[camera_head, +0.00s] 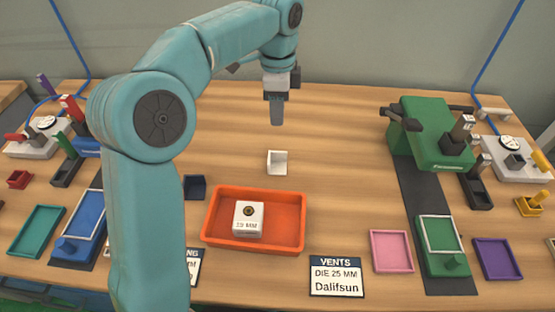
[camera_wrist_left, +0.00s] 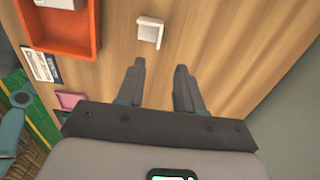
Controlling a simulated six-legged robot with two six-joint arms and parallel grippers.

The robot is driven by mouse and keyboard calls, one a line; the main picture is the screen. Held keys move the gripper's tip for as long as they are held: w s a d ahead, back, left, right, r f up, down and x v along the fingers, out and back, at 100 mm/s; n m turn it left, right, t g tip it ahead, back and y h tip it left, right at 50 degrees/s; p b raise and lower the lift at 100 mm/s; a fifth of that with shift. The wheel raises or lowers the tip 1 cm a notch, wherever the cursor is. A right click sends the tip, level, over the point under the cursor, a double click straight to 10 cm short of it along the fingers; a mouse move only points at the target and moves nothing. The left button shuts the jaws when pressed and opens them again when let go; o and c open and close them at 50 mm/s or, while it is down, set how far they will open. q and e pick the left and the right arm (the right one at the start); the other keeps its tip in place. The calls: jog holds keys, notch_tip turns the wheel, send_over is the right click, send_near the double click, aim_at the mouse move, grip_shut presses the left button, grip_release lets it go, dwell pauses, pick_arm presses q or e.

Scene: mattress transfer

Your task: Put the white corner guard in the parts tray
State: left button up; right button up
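The white corner guard (camera_head: 277,162) is a small L-shaped piece standing on the wooden bench, just behind the orange tray. It also shows in the left wrist view (camera_wrist_left: 150,31), beyond the fingertips. The orange tray (camera_head: 214,216), also in the left wrist view (camera_wrist_left: 55,47), is the likely parts tray; it holds a white block (camera_head: 248,219) marked 19 MM. My left gripper (camera_head: 277,122) points down above the bench, behind the guard and apart from it. Its fingers (camera_wrist_left: 160,70) are open with nothing between them. My right gripper is not in view.
A dark blue piece (camera_head: 194,187) lies left of the orange tray. A VENTS label card (camera_head: 337,277) and a pink tray (camera_head: 391,252) are at the front right. A green machine (camera_head: 432,130) stands at right. The bench between guard and machine is clear.

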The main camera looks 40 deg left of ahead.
pick_arm(q)
jog(key=b, duration=0.2)
send_over(278, 152)
notch_tip(278, 152, down, 8)
jog(key=shift+a+f, duration=0.1)
notch_tip(278, 152, down, 7)
jog(key=shift+r+b, duration=0.15)
jog(key=shift+b, duration=0.35)
jog(key=shift+c, duration=0.3)
grip_shut()
